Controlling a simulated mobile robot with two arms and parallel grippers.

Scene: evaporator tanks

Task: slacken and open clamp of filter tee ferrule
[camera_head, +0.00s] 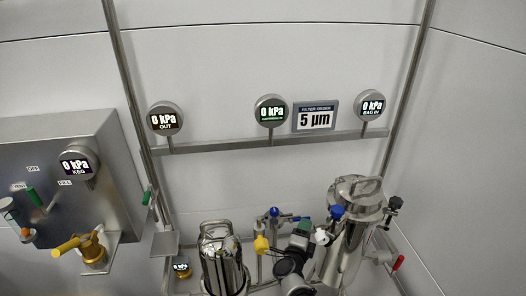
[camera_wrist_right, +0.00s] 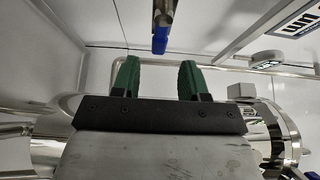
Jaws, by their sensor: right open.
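My right gripper (camera_head: 305,228) shows in the head view as a dark wrist with green fingers, just left of the polished filter housing (camera_head: 345,250). In the right wrist view, the two green fingers of the gripper (camera_wrist_right: 158,78) stand apart with nothing between them. A blue-tipped lever (camera_wrist_right: 161,42) hangs beyond the fingertips in that view. A polished steel vessel lies behind the gripper, with a ring-like flange (camera_wrist_right: 285,135) at its right end. I cannot tell which fitting is the filter tee ferrule or whether its clamp is tight. My left gripper is out of view.
Blue-handled valves (camera_head: 274,212) and a yellow handle (camera_head: 261,243) crowd the space left of the gripper. A black knob (camera_head: 395,203) and a red handle (camera_head: 398,263) are on the right. A steel canister (camera_head: 221,262) stands left. The wall rail (camera_head: 260,142) carries gauges.

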